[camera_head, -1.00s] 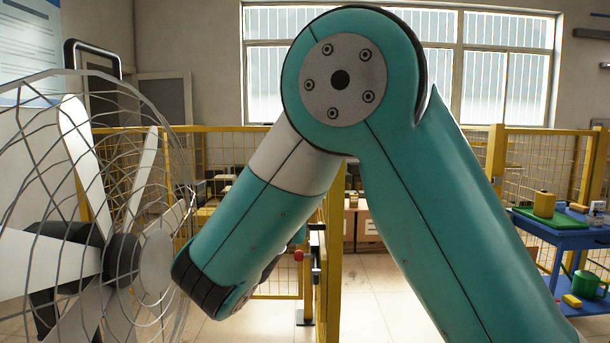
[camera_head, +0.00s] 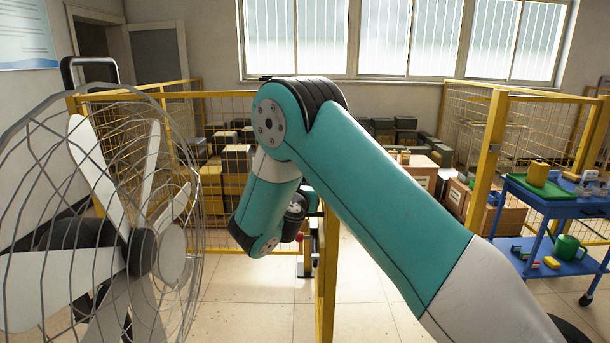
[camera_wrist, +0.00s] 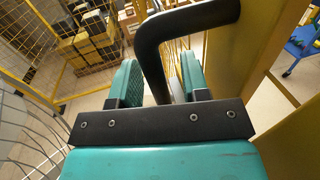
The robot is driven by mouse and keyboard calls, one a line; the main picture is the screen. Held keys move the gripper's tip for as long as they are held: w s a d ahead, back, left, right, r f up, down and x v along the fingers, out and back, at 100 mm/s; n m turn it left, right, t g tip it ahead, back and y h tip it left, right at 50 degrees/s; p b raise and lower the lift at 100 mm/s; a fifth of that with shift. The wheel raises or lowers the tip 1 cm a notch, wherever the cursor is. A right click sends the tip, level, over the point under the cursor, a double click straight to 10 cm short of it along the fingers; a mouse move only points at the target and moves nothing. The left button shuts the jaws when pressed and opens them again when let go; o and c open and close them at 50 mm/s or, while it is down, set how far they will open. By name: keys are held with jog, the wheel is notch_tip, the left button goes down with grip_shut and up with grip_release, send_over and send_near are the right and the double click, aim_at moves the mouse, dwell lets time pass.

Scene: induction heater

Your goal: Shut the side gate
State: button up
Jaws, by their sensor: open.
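The side gate (camera_head: 327,275) is a yellow frame standing almost edge-on to the head camera, in the middle of the picture. It stands swung out from the fence line, with an open gap to its right. In the wrist view its yellow frame (camera_wrist: 237,62) is close on the right. A black bent handle (camera_wrist: 150,45) comes off that frame and runs down between my two teal fingers. My gripper (camera_wrist: 159,68) is open, one finger on each side of the handle. Whether a finger touches it I cannot tell. In the head view my arm mostly hides the gripper.
A large caged fan (camera_head: 110,240) fills the left side, near my arm. A blue cart (camera_head: 555,212) with a green can stands at the right. Yellow mesh fencing (camera_head: 490,150) and stacked boxes (camera_head: 425,172) are behind. Tiled floor right of the gate is clear.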

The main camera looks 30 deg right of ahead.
jog(key=shift+w+d, duration=0.5)
grip_shut()
